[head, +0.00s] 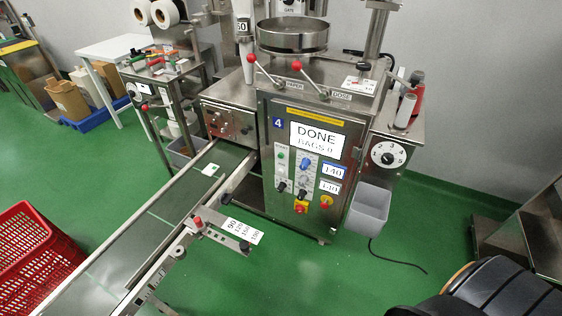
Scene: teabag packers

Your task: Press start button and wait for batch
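The steel packing machine (340,112) stands in the middle of the head view. Its white display (317,141) reads DONE and BAGS, with what looks like a 0. Below and left of the display is a small green button (281,155); its label is too small to read surely. A blue knob (306,164), black knobs (281,187) and a red button on a yellow base (300,208) share the panel. A small white packet with a green mark (210,170) lies on the conveyor (163,207). Neither of my grippers is in view.
A red crate (35,255) stands on the floor at left. A grey bin (369,208) hangs at the machine's right side, above a black cable (398,262). A dark rounded object (505,288) fills the bottom right. Green floor before the panel is clear.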

